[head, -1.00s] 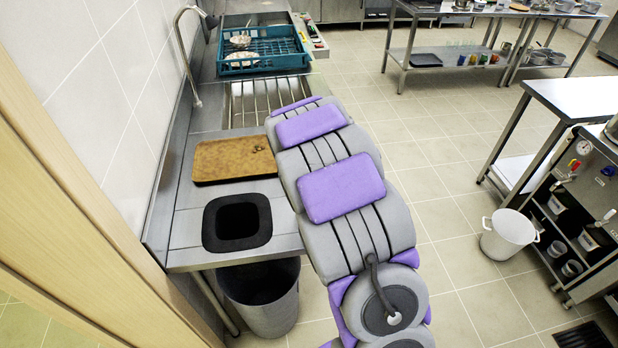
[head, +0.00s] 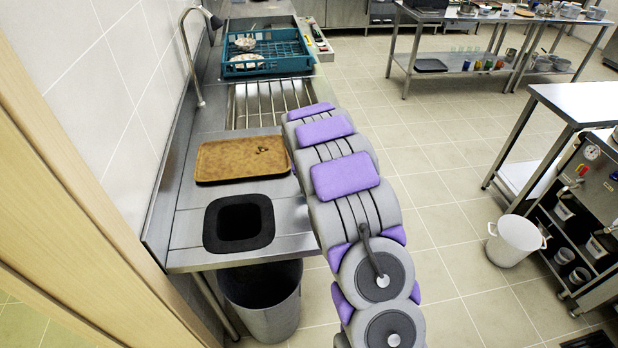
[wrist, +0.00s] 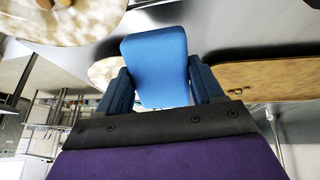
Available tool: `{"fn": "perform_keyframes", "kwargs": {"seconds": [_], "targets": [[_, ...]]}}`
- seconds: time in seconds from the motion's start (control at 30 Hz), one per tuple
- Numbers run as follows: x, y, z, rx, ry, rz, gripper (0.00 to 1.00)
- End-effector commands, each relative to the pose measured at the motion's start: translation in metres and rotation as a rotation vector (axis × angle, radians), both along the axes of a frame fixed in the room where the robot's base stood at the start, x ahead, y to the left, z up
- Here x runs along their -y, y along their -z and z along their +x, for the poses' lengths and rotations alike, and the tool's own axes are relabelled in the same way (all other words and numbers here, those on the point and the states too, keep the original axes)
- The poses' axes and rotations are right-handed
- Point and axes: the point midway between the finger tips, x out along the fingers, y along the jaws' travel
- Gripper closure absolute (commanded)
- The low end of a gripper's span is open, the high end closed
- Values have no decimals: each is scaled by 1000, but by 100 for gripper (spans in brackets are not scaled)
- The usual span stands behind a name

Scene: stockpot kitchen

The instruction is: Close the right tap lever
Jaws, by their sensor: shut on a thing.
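The steel appliance with a gauge (head: 592,152) stands at the right edge of the head view, partly cut off. A red-tipped tap lever (head: 582,170) and a pale-handled tap (head: 606,230) show on its front, too small to read their positions. I cannot tell for sure which is the right tap lever. My gripper (wrist: 150,88) shows in the wrist view, its dark fingers on both sides of a smooth blue piece (wrist: 155,60) and shut on it. In the head view my arm hides the gripper, reaching along the counter, away from the appliance.
The steel counter (head: 185,225) on the left holds a brown tray (head: 240,160), a teal rack (head: 263,52) and a square bin opening (head: 238,222). A white pot (head: 513,240) stands on the floor before the appliance. A steel table (head: 575,100) stands behind it. The middle floor is clear.

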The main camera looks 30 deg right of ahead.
Motion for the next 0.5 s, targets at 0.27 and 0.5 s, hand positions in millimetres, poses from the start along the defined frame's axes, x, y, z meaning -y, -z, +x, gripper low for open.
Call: {"fn": "perform_keyframes", "kwargs": {"seconds": [0.27, 0.5], "targets": [[0, 22, 0, 1, -1, -1, 62], [0, 21, 0, 1, 0, 0, 23]]}}
